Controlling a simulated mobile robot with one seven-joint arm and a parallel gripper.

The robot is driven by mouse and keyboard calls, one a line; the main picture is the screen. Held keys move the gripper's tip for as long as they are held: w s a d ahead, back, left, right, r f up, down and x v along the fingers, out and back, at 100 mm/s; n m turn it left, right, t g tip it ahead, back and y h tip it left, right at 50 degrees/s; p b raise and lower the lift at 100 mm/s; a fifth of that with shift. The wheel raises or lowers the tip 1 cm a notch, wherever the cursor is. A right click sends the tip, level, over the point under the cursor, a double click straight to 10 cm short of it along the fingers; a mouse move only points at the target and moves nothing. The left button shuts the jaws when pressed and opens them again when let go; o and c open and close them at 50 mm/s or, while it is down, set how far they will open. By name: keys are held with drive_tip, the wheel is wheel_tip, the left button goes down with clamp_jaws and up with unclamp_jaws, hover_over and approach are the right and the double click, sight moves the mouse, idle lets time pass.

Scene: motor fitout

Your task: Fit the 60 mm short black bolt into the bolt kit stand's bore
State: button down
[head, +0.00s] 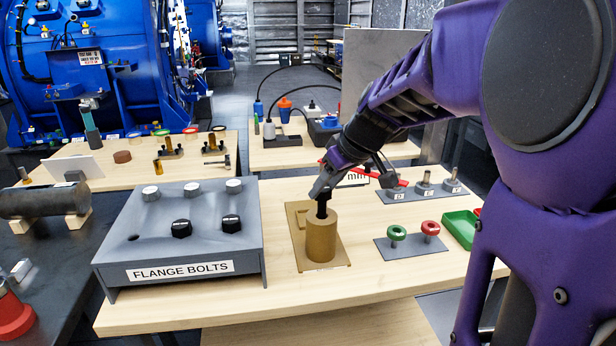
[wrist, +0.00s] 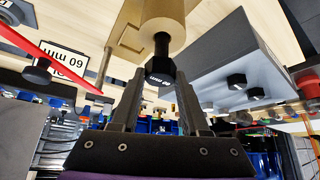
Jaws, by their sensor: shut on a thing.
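The 60 mm short black bolt (wrist: 161,66) is between the fingers of my gripper (wrist: 155,95), held by its head, which is printed "60 mm". In the head view my gripper (head: 321,192) is directly above the brass-coloured bolt kit stand (head: 321,240), with the black bolt (head: 322,209) pointing down at its top. In the wrist view the bolt's shank meets the end face of the stand (wrist: 165,18), with part of the shank showing. The bore's rim is hidden, and I cannot tell how deep the tip is.
A grey FLANGE BOLTS rack (head: 140,240) with several bolts stands to the left. To the right are a plate with green and red knobs (head: 412,243), a grey plate with metal pegs (head: 424,192) and a green tray (head: 460,228). The table front is clear.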

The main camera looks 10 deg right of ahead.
sight(329, 199)
drive_tip(key=shift+f, duration=2.3)
idle(0.5)
drive_tip(key=shift+c, duration=1.6)
unclamp_jaws()
drive_tip(key=shift+r, duration=0.1)
